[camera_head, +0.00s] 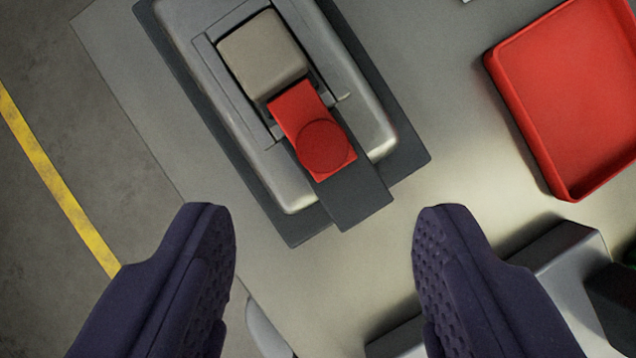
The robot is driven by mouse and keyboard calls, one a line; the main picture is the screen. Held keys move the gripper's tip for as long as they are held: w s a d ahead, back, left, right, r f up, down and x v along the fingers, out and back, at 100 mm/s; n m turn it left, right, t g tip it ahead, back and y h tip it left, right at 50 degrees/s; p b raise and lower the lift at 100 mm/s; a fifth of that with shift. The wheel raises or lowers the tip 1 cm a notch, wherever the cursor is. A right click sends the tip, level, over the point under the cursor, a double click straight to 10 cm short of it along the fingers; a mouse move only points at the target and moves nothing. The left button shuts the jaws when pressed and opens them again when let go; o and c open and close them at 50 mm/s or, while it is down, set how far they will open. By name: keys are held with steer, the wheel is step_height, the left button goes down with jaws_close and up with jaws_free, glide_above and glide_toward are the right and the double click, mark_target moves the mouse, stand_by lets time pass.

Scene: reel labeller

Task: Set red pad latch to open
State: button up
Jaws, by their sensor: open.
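The red pad latch (325,148) shows at the top centre, a red tab with a round raised pad at its lower end. It lies over a dark grey strip and joins a beige block (262,52) set in a silver metal housing (205,85) on a dark base plate. I cannot tell from this view how far the latch is tilted. My gripper (325,225) is open and empty, with its two dark purple fingers at the bottom left and bottom right. The fingertips sit below the latch in the picture and appear apart from it.
A red tray (575,90) lies at the right on the pale grey table (440,70). A metal block with dark parts (565,255) stands at the lower right, partly behind the right finger. A yellow floor line (55,185) runs along the left beyond the table edge.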

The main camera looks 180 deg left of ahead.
mark_target(322, 148)
steer(key=x, duration=0.3)
steer(key=b+x, duration=0.1)
steer(key=x, duration=0.2)
steer(key=s+b+x, duration=0.1)
steer(key=x, duration=0.2)
steer(key=shift+w+f, duration=0.1)
steer(key=shift+f, duration=0.4)
